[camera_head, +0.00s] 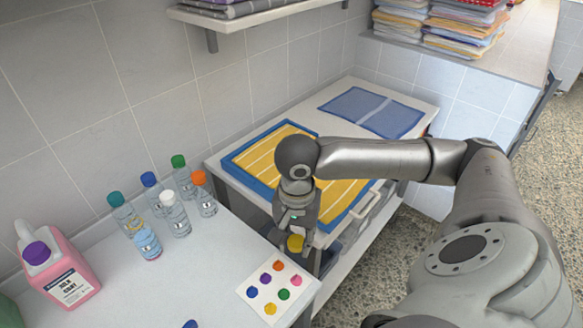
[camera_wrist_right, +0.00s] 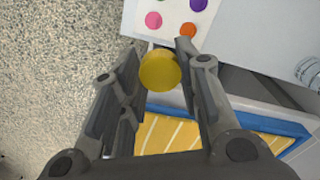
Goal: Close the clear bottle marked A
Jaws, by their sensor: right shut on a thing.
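My right gripper (camera_head: 296,243) is shut on a yellow cap (camera_head: 295,244), held in the air near the right end of the counter. The wrist view shows the round cap (camera_wrist_right: 160,70) between the two fingertips (camera_wrist_right: 161,62). Several clear bottles stand at the left. The front one (camera_head: 147,243) shows no coloured cap on top and has a yellowish ring at its neck. The others wear teal, blue, green, orange and white (camera_head: 167,196) caps. I cannot read the letter A on any bottle. My left gripper is not in view.
A white card (camera_head: 249,291) with several coloured round spots lies at the counter's right end. A pink jug (camera_head: 71,279) with a purple cap stands far left. A blue-framed yellow tray (camera_head: 243,160) and folded blue cloth (camera_head: 371,111) lie behind. The counter's middle is clear.

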